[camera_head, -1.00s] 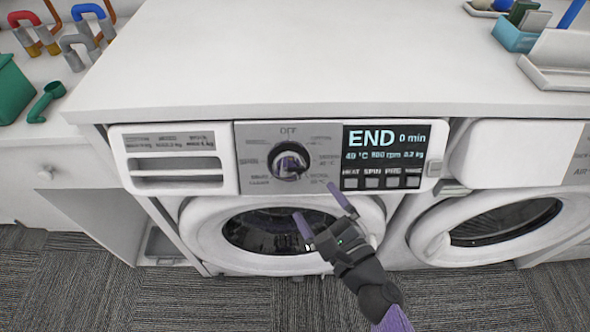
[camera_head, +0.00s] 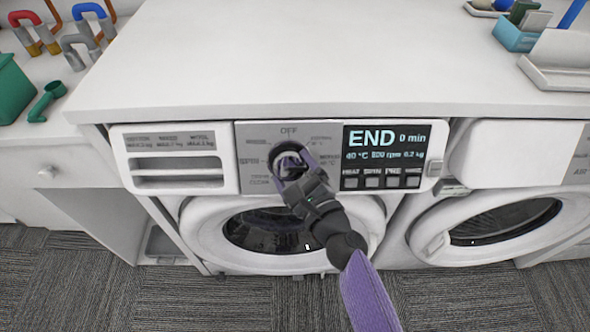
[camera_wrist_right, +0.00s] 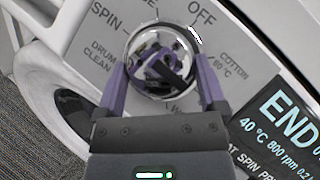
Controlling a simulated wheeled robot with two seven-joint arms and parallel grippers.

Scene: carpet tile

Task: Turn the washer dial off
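The washer dial (camera_head: 287,152) is a round chrome knob on the grey panel (camera_head: 255,142) of the washer, with OFF printed above it. In the right wrist view the dial (camera_wrist_right: 160,58) shows a white mark on its rim at the upper right, near the word OFF. My right gripper (camera_head: 290,165) is at the dial from below. In the wrist view its purple fingers (camera_wrist_right: 160,75) stand open, one on each side of the dial's lower part; I cannot tell whether they touch it. My left gripper is not in view.
The display (camera_head: 388,155) right of the dial reads END, 0 min. The round washer door (camera_head: 215,225) is below. A second machine (camera_head: 510,150) stands at the right. A white countertop (camera_head: 300,60) overhangs the panel.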

